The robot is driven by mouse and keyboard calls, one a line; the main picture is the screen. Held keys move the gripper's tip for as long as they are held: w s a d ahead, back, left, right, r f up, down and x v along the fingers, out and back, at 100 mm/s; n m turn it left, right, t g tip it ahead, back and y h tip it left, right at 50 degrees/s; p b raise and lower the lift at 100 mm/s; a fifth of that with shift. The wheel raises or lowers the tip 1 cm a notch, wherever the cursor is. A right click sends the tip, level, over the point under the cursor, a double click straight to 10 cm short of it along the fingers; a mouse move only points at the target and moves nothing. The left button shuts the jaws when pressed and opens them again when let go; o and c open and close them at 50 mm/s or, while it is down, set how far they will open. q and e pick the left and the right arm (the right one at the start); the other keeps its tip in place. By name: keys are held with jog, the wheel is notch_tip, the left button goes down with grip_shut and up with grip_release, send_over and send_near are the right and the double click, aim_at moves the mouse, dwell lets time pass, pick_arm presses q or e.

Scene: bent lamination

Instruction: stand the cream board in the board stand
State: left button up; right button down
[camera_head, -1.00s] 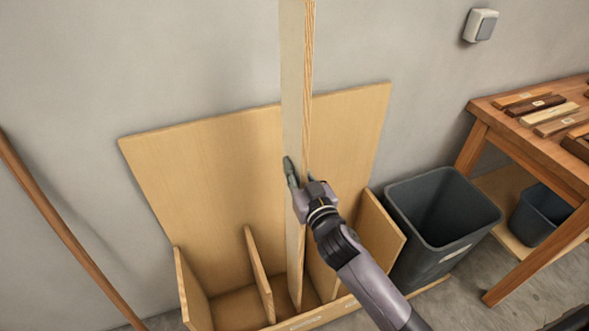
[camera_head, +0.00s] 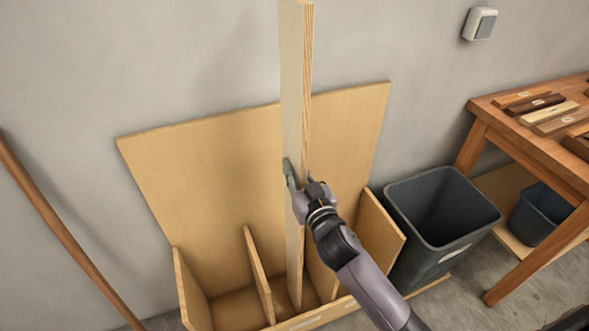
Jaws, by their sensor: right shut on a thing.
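The tall cream board (camera_head: 294,95) stands upright in the head view, with its pale broad face to the left and its striped ply edge to the right. The wooden board stand (camera_head: 205,185) has a tall back panel and several low dividers. The board's lower end is inside the stand, in the slot just right of a divider (camera_head: 258,272). Whether its foot touches the stand's floor is hard to tell. My right gripper (camera_head: 300,180) is shut on the board at mid-height, one finger on the left face. My left gripper is not in view.
A dark grey bin (camera_head: 440,215) stands right of the stand. A wooden bench (camera_head: 485,108) with several wood samples is at the far right, with a smaller bin (camera_head: 540,215) on its shelf. A brown pole (camera_head: 65,235) leans at the left. A grey wall is behind.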

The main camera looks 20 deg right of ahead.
jog(key=shift+f+b, duration=0.4)
jog(key=shift+b, duration=0.05)
jog(key=shift+f, duration=0.3)
jog(key=shift+f+b, duration=0.2)
jog(key=shift+b, duration=0.2)
jog(key=shift+w+r, duration=0.1)
jog(key=shift+g, duration=0.3)
jog(key=w, duration=0.1)
jog(key=w+p, duration=0.1)
jog(key=w, duration=0.1)
jog(key=w+p, duration=0.1)
jog(key=shift+w+a, duration=0.25)
jog(key=shift+w, duration=0.15)
